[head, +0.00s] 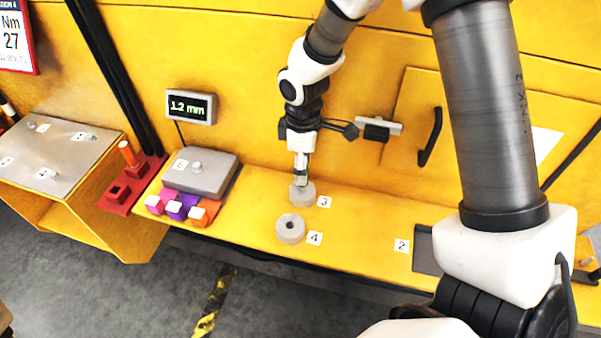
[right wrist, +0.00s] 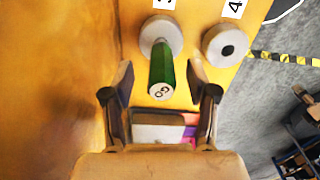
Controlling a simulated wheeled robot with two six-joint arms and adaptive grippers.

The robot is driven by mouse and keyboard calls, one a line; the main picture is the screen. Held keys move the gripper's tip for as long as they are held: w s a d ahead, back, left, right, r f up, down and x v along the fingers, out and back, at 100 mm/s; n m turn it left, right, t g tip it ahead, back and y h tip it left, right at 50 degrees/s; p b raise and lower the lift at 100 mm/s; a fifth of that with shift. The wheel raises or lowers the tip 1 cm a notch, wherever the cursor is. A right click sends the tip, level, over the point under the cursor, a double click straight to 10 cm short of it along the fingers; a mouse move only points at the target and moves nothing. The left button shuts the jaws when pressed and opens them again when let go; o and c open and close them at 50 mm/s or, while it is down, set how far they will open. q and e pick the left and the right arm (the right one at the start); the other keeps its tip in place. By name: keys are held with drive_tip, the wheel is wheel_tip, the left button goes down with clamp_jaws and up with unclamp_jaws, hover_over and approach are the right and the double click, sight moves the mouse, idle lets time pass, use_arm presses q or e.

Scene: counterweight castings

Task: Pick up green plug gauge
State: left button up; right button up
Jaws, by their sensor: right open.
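The green plug gauge (right wrist: 162,72) shows in the right wrist view, with a green grip and a pale end marked "GO". It stands in the grey casting (right wrist: 161,36) by label 3, which in the head view (head: 302,194) is on the yellow shelf. My right gripper (right wrist: 161,80) is open, its two fingers on either side of the gauge with gaps on both sides. In the head view my right gripper (head: 301,168) points down above that casting and largely hides the gauge. My left gripper is not in view.
A second grey casting (head: 290,230) with an open bore sits close by at label 4. Left are a grey block (head: 212,184), several coloured blocks (head: 178,207), and a red holder (head: 117,191) with an orange gauge (head: 129,153). A display (head: 191,107) reads 1.2 mm.

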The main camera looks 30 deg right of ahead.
wheel_tip(320, 180, down, 3)
drive_tip(key=shift+s, duration=0.15)
drive_tip(key=shift+f, duration=0.4)
drive_tip(key=shift+r, duration=0.1)
clamp_jaws()
